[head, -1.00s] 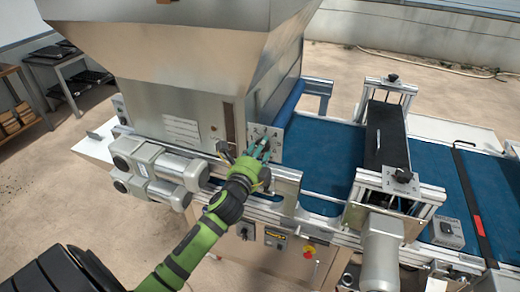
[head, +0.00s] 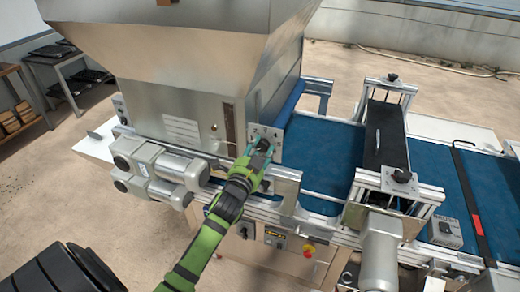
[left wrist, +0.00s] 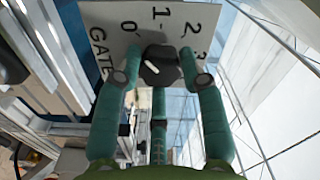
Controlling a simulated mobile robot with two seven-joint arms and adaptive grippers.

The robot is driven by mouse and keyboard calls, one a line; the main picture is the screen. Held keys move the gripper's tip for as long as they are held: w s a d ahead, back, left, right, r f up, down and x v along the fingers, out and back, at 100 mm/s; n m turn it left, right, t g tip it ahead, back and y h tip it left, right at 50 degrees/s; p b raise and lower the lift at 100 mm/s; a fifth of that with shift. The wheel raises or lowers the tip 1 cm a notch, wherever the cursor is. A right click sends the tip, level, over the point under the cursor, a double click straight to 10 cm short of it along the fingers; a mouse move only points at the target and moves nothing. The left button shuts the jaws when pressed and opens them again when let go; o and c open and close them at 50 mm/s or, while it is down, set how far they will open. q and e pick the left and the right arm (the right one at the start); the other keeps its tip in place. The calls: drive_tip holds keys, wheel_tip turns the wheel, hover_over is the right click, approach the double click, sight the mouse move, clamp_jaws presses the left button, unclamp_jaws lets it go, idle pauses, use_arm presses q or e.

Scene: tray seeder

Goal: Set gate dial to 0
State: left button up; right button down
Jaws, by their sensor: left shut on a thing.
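The gate dial (left wrist: 162,60) is a dark knob with a white mark, on a light plate (left wrist: 142,18) lettered GATE with 0, 1, 2 and 3 in the left wrist view. My left gripper (left wrist: 160,78) is shut on the knob, a green finger on each side. In the head view, my left gripper (head: 260,148) is at the front of the small plate (head: 277,134) on the hopper's lower right, and largely hides the knob. My right gripper is not in view.
The metal hopper (head: 180,60) stands above the plate. A metal rail (head: 285,175) runs just below the gripper. The blue conveyor belt (head: 325,145) extends right, under a black cross unit (head: 385,135). Grey motors (head: 160,165) stick out at left.

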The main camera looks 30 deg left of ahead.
use_arm(q)
drive_tip(key=shift+r+n, duration=0.1)
drive_tip(key=shift+n, duration=0.4)
drive_tip(key=o, duration=1.1)
drive_tip(key=shift+o, duration=0.2)
drive_tip(key=v, duration=1.2)
